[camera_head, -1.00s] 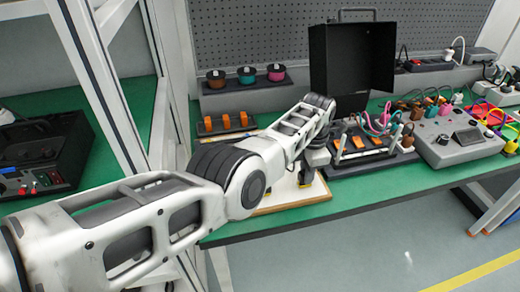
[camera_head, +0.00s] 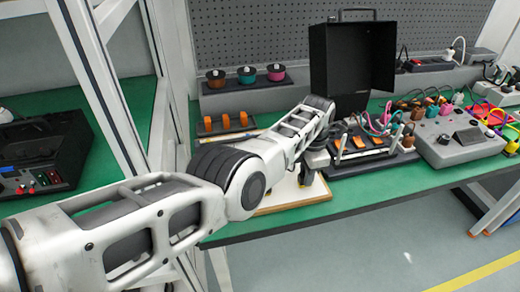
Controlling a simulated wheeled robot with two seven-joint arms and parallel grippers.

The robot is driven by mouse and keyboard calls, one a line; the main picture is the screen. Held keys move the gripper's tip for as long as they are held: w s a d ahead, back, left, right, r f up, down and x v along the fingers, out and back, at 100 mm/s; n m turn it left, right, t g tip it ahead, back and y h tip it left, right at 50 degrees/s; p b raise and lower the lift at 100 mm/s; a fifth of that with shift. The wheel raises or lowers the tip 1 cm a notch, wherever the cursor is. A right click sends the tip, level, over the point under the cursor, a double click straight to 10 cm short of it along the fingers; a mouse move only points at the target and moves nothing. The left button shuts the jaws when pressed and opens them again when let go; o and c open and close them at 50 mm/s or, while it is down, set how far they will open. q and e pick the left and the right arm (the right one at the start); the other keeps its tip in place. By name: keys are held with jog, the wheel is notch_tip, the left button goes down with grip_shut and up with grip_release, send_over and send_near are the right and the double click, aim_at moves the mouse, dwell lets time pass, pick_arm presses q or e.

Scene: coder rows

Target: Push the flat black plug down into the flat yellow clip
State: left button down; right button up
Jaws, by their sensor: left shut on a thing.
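My left arm reaches in from the left across the green bench. Its gripper (camera_head: 304,178) points down over a pale board (camera_head: 285,200) near the bench's front edge. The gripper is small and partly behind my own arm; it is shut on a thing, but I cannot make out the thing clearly. I cannot pick out the flat black plug for certain. A little yellow shows low at the fingertips, too small to name surely as the flat yellow clip. My right gripper is not in view.
A black device with orange parts (camera_head: 368,150) stands close right of the gripper. A grey box (camera_head: 455,143) with coloured cables is further right. An open black case (camera_head: 352,62) stands behind. A tray with orange pieces (camera_head: 227,123) and several spools (camera_head: 246,76) are at the back left.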

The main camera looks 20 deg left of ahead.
pick_arm(q)
jog(key=shift+f, duration=0.15)
jog(key=c, duration=1.2)
grip_release()
jog(key=shift+c, duration=0.2)
jog(key=shift+r, duration=0.3)
notch_tip(320, 180, up, 6)
jog(key=shift+f+p, duration=0.25)
jog(key=shift+p, duration=0.85)
notch_tip(320, 180, up, 10)
